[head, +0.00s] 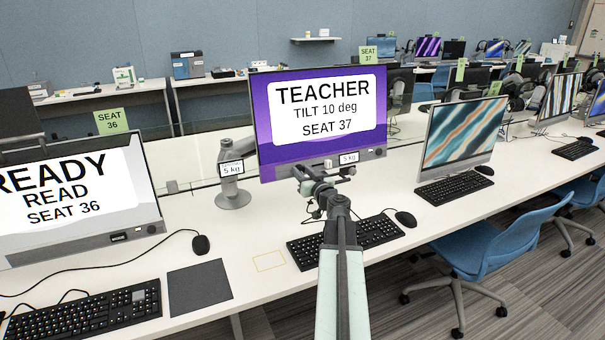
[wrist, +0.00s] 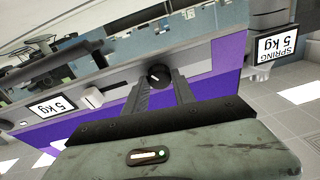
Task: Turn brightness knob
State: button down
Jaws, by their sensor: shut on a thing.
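The Seat 37 monitor (head: 265,130) shows "TEACHER, TILT 10 deg, SEAT 37" on a purple screen. My gripper (head: 316,174) is at its lower bezel, left of a "5 kg" label (head: 349,158). In the wrist view, which sees the monitor upside down, a small round black knob (wrist: 158,75) sits on the grey bezel. My gripper (wrist: 159,84) has one finger on each side of it and is shut on it. A pale mark shows on the knob's face. In the head view my gripper hides this knob.
A white slider-like part (wrist: 93,97) is beside the knob. A monitor arm (head: 232,175) stands left of the monitor. A keyboard (head: 345,240) and mouse (head: 405,219) lie below my arm. The Seat 36 monitor (head: 150,212) is left, a striped-screen monitor (head: 462,135) right.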

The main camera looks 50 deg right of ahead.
jog(key=m+h, duration=0.1)
jog(key=m, duration=0.5)
jog(key=shift+g, duration=0.3)
jog(key=m+g+h+p, duration=0.1)
jog(key=m, duration=0.4)
jog(key=shift+a+r+m, duration=0.1)
jog(key=shift+m, duration=0.2)
jog(key=m+g+p, duration=0.1)
jog(key=m+p, duration=0.1)
jog(key=m, duration=0.3)
jog(key=shift+m+h, duration=0.4)
jog(key=m+g+p, duration=0.1)
jog(key=m, duration=0.3)
jog(key=shift+m, duration=0.3)
jog(key=c, duration=1)
grip_release()
jog(key=shift+c, duration=0.2)
